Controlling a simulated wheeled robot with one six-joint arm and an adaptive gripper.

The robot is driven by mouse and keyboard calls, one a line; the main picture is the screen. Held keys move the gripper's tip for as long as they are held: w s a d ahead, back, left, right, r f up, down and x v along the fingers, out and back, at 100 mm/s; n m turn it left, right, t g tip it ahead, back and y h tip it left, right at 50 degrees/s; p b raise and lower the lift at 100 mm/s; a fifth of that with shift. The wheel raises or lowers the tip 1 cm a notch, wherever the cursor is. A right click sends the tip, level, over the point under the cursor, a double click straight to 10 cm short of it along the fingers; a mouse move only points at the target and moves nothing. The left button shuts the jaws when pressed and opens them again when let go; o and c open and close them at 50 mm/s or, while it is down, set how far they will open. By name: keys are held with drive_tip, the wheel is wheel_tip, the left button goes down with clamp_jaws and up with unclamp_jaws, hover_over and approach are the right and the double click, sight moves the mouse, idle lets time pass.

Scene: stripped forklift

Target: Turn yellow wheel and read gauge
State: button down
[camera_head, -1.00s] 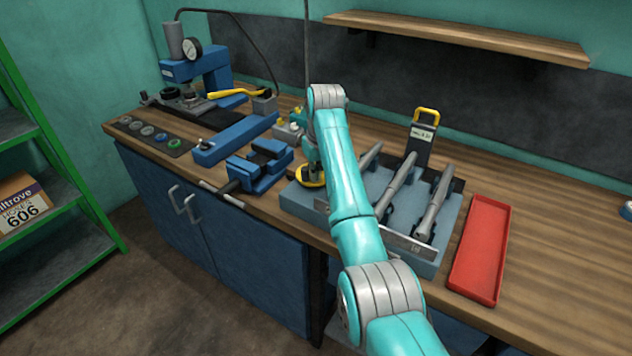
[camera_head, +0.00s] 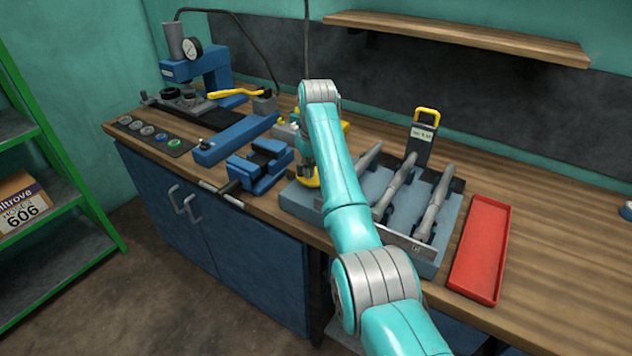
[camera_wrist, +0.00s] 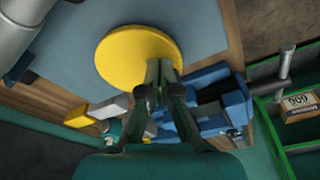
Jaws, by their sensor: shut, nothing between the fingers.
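The yellow wheel shows in the wrist view as a flat yellow disc (camera_wrist: 138,52) over a blue-grey surface. In the head view only a yellow part of it (camera_head: 309,182) shows beside the end of my arm. My gripper (camera_wrist: 158,68) is shut and empty, with its fingertips overlapping the disc's lower right edge in the wrist view. I cannot tell whether they touch it. A round, white-faced gauge (camera_head: 192,48) is on the blue press (camera_head: 210,70) at the back left of the bench. Its reading is too small to make out.
A blue vise (camera_head: 258,166) stands left of my gripper. Several grey tools lie in a grey-blue rack (camera_head: 300,204) to the right, with a red tray (camera_head: 482,250) beyond. A wooden shelf (camera_head: 455,35) hangs behind.

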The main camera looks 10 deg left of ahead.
drive_tip(key=shift+s+d+r, duration=0.1)
drive_tip(key=shift+d+r, duration=0.1)
drive_tip(key=shift+r, duration=1.4)
drive_tip(key=shift+d+r, duration=0.2)
drive_tip(key=shift+r, duration=1.4)
drive_tip(key=shift+s, duration=0.1)
